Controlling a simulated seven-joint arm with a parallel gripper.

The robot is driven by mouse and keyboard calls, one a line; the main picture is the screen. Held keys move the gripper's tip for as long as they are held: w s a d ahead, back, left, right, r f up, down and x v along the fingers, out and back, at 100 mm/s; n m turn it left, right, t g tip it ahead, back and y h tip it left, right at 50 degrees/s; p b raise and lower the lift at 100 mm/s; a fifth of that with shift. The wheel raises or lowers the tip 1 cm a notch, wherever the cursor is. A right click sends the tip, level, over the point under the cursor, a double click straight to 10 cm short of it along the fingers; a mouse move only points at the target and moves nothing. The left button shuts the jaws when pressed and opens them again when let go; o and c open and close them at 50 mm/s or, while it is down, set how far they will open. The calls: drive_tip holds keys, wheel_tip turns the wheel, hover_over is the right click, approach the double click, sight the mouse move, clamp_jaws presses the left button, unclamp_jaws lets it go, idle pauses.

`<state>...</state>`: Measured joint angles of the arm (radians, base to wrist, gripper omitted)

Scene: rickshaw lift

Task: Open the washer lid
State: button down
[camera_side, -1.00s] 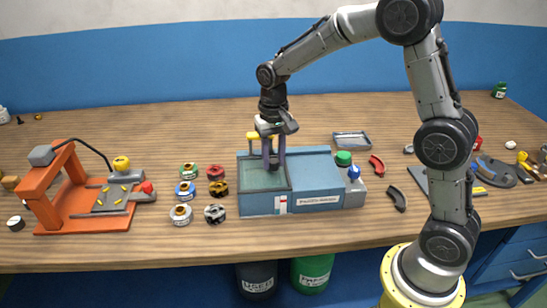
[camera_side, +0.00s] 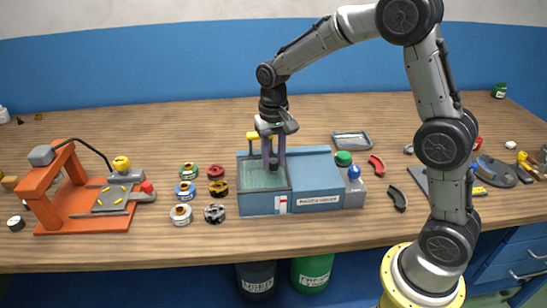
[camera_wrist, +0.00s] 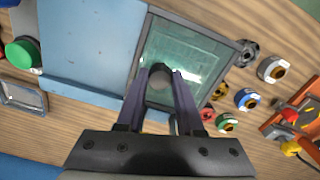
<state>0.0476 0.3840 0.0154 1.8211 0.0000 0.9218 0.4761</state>
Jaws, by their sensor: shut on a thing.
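The washer (camera_side: 318,181) is a blue-grey box on the bench. Its lid (camera_side: 262,181), a greenish clear panel in a dark frame, lies flat over the left part and looks closed. In the wrist view the lid (camera_wrist: 182,52) lies beneath my fingers. My gripper (camera_side: 273,166) points down over the lid and is shut on a dark round knob (camera_wrist: 160,72), which shows between the two fingertips in the wrist view. The knob's base is partly hidden by the fingers.
Several coloured round parts (camera_side: 186,190) stand left of the washer. An orange press (camera_side: 72,190) is further left. A green cap (camera_side: 343,157) and blue knob (camera_side: 354,171) are at the washer's right end. A grey tray (camera_side: 352,140) lies behind.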

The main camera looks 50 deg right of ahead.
drive_tip(key=s+d, duration=0.9)
drive_tip(key=shift+s+d, duration=0.15)
drive_tip(key=shift+d, duration=0.1)
drive_tip(key=c, duration=0.5)
unclamp_jaws()
drive_tip(key=shift+c, duration=0.2)
drive_tip(key=shift+r, duration=0.6)
wheel_tip(320, 180, up, 13)
drive_tip(key=shift+f, duration=0.15)
